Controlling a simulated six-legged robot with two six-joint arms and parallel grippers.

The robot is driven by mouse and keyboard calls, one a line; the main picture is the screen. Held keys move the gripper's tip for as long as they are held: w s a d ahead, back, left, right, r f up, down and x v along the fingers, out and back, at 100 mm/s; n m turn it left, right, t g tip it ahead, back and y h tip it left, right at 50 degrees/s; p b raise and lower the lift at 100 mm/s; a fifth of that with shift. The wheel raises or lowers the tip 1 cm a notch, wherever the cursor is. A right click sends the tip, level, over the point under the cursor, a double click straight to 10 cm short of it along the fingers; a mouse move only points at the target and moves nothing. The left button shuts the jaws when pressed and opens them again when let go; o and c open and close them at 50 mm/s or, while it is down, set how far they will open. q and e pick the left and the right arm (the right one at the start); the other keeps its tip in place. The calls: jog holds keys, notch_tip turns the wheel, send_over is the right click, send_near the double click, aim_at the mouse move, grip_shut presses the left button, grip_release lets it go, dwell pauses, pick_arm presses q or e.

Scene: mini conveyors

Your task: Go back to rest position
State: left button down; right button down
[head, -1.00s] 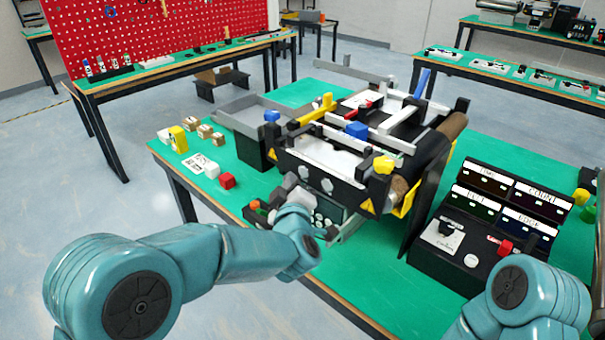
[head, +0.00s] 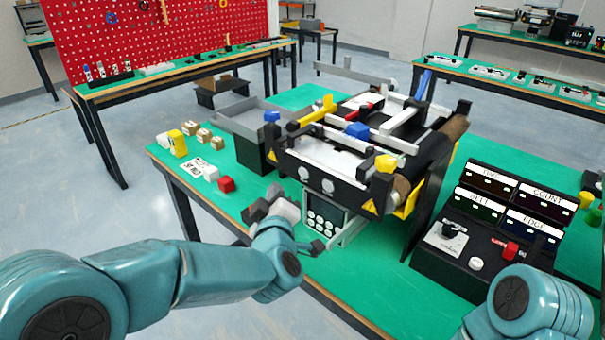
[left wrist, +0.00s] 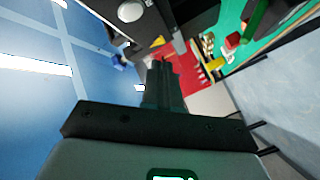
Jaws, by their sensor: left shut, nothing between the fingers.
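My left gripper (head: 262,202) is shut and empty. It is at the near edge of the green table (head: 345,272), just left of the conveyor's keypad panel (head: 326,215). In the left wrist view the closed fingers (left wrist: 160,75) point away from the camera. The mini conveyor (head: 330,162) stands on the table beyond the gripper, with yellow and blue knobs on its frame. My right arm shows only as a teal link at the lower right; its gripper is out of view.
A black control box (head: 470,245) with labelled displays (head: 487,178) stands at right.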

pick_arm(q)
jog(key=a+f+g+y+p, duration=0.2)
jog(key=a+f+g, duration=0.1)
jog(key=a+f, duration=0.85)
jog(key=s+a+f+m+g+h+p, duration=0.15)
jog(key=s+f+g, duration=0.4)
jog(key=f, duration=0.85)
jog(key=s+d+f+m+g+h, duration=0.2)
jog(key=s+f, duration=0.1)
jog(key=s, duration=0.6)
jog(key=s+d+f+m+g+h, duration=0.2)
jog(key=s+d+f+m+g, duration=0.1)
jog(key=s, duration=0.6)
jog(key=s+d+f+m+g+h, duration=0.2)
jog(key=s+d+f+g, duration=0.1)
jog(key=s, duration=0.6)
jog(key=shift+s+f, duration=0.2)
jog(key=shift+f, duration=0.7)
